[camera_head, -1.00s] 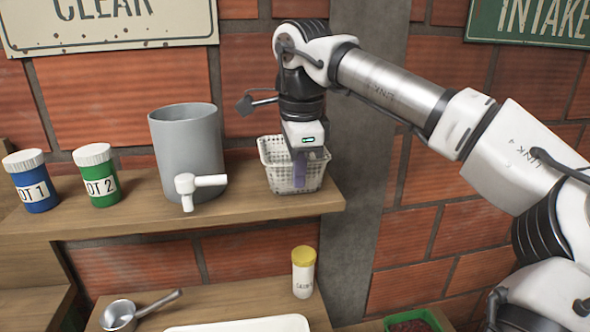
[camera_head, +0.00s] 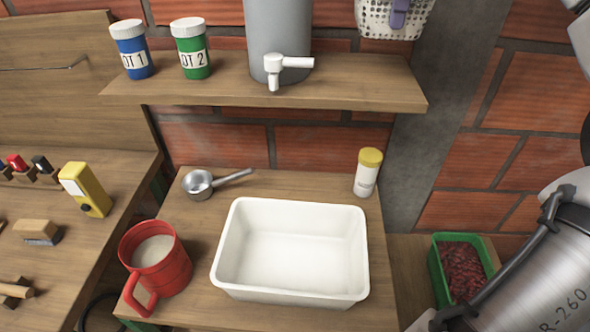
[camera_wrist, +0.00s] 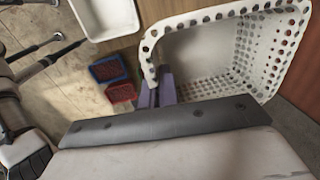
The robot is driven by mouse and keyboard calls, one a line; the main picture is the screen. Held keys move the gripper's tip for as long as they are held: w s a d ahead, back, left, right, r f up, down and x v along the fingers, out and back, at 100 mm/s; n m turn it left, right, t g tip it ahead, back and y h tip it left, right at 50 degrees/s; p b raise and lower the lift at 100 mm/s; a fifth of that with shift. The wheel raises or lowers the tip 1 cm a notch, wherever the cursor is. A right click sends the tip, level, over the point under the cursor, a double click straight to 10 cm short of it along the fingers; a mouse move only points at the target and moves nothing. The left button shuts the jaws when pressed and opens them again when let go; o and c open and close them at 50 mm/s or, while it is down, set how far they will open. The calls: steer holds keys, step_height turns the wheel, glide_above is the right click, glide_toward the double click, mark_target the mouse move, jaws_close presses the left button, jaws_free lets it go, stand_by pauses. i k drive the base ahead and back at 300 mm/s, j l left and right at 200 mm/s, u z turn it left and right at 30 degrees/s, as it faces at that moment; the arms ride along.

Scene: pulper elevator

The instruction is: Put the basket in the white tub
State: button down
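The white perforated basket (camera_head: 372,20) is at the top edge of the head view, raised clear of the upper shelf; its top is cut off. My gripper (camera_head: 398,12) shows there only as a purple finger against the basket's front wall. In the wrist view the purple fingers (camera_wrist: 157,92) are closed on the rim of the basket (camera_wrist: 240,60), which looks empty inside. The white tub (camera_head: 290,296) stands empty on the lower wooden counter, below the shelf. A corner of the tub (camera_wrist: 105,18) also shows in the wrist view.
The upper shelf (camera_head: 345,85) holds a grey pot with a tap and two lidded jars. Around the tub are a red mug (camera_head: 170,272), a small saucepan (camera_head: 198,185) and a yellow-capped bottle (camera_head: 367,172). A green crate of red berries (camera_head: 440,275) stands at right.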

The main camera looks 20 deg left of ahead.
mark_target(294, 267)
steer(key=k, duration=1.4)
steer(key=z, duration=0.15)
